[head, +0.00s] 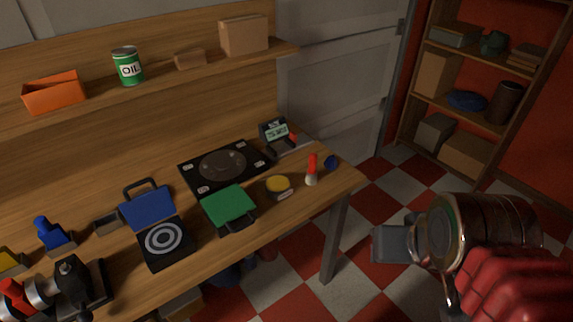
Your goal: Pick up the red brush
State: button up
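A small upright object with a red upper part and a pale lower end (312,170) stands near the right end of the wooden workbench (140,295). It is the likeliest match for the red brush, but it is too small for me to be sure. My gripper (392,244), a grey metal end on my red and steel arm, is at the lower right. It is over the checkered floor, off the bench's right edge and apart from the red object. Its fingers are not clear enough to show their opening.
Beside the red object are a blue round item (331,163), a yellow-topped round item (278,185) and a grey device with a display (277,135). A green case (228,208) and a black panel (205,182) lie further left. A shelf (170,78) overhangs the bench's back.

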aim_at(310, 178)
jog(key=u, duration=0.7)
jog(key=i, duration=0.9)
jog(key=u, duration=0.6)
